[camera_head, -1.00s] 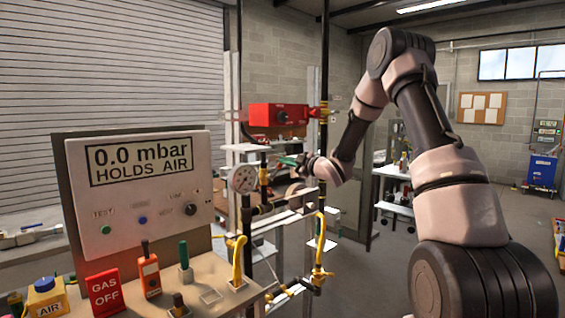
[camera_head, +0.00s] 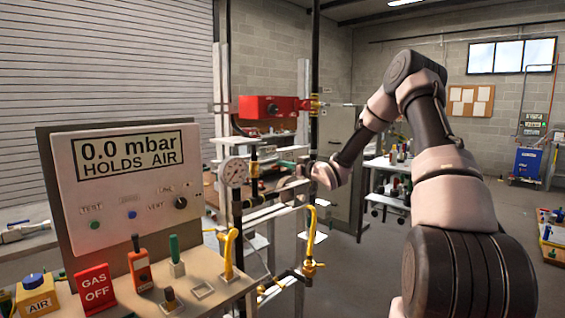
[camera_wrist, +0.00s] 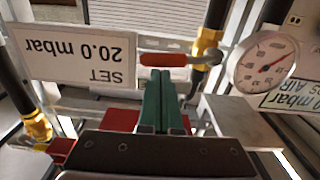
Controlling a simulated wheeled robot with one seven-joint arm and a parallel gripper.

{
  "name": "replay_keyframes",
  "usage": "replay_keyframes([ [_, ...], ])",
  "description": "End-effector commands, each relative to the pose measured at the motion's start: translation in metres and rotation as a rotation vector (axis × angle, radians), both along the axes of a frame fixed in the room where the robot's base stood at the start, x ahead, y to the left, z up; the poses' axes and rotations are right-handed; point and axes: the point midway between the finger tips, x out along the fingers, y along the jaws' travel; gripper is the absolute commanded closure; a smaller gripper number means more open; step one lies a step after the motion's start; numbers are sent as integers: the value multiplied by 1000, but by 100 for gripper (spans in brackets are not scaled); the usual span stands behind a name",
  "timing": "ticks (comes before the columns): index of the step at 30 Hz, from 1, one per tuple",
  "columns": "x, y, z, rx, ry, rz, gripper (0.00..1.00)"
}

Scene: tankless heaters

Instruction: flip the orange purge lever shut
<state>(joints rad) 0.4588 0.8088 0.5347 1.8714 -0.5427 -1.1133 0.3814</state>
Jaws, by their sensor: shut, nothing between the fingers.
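The orange lever (camera_wrist: 163,60) shows in the wrist view, lying roughly crosswise, with a bent metal end at its right near a brass fitting on a dark vertical pipe. My gripper (camera_wrist: 164,76) has its green fingers pressed together with nothing between them. The fingertips overlap the lower edge of the lever in the picture; I cannot tell whether they touch it. In the head view my gripper (camera_head: 282,163) is among the pipes, right of the gauge, below the red box. The lever is too small or hidden to make out there.
A round gauge (camera_wrist: 263,63) is close at the right. A white sign (camera_wrist: 75,55) reading "SET 20.0 mbar" is at the left. In the head view the panel (camera_head: 125,180) reads "0.0 mbar HOLDS AIR". Yellow handles (camera_head: 310,235), pipes and a red box (camera_head: 272,107) surround the arm.

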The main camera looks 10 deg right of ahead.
Motion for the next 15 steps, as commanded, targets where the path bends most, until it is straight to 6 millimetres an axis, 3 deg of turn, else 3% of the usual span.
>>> replay_keyframes([
  [15,1,-1,-6,66,49,0,100],
])
